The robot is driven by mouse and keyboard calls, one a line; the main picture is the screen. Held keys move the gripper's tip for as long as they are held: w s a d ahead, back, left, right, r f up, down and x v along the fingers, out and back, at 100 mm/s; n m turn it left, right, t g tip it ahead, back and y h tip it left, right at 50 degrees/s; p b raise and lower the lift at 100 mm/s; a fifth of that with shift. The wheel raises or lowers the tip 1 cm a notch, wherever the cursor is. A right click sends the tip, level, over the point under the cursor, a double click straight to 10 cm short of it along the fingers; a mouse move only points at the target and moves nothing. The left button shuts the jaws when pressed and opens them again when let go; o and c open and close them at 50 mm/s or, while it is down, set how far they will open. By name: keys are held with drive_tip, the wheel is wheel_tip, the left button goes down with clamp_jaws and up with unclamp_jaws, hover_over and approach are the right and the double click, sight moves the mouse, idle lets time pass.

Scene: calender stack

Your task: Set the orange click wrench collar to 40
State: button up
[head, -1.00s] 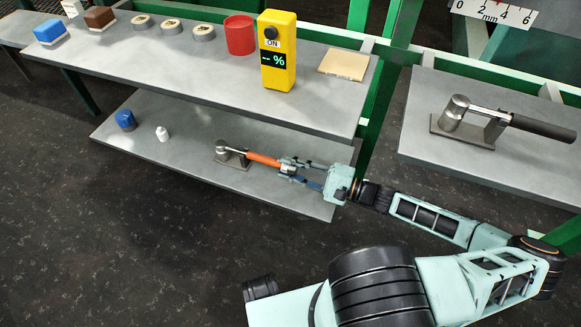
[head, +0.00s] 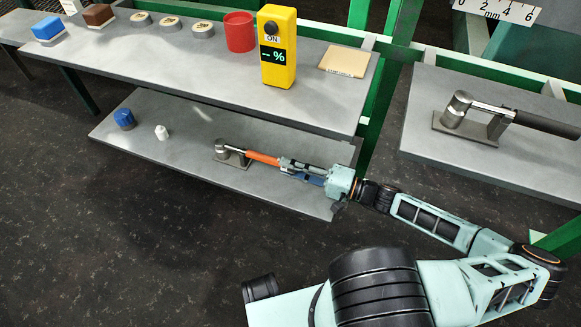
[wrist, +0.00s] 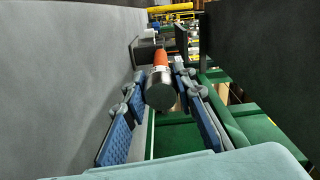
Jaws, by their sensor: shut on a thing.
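The orange click wrench (head: 262,158) lies on the lower shelf, its grey head resting on a small metal stand (head: 233,158) and its handle pointing right. My gripper (head: 291,165) is at the handle's right end, shut on the collar there. In the wrist view, the round dark end of the collar (wrist: 160,96) sits between the two blue finger pads of my gripper (wrist: 162,92), with the orange handle beyond it. Any scale marks on the collar are too small to read.
The upper shelf (head: 190,75) hangs close above the wrench. It holds a yellow meter (head: 278,48) and a red cup (head: 239,32). A blue knob (head: 125,119) and a white bottle (head: 162,132) stand left on the lower shelf. Another wrench with a dark handle (head: 545,124) lies at right.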

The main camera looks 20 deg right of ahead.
idle(0.3)
drive_tip(key=o, duration=1.2)
drive_tip(key=shift+c, duration=0.2)
drive_tip(key=shift+d, duration=0.1)
drive_tip(key=v, duration=1.2)
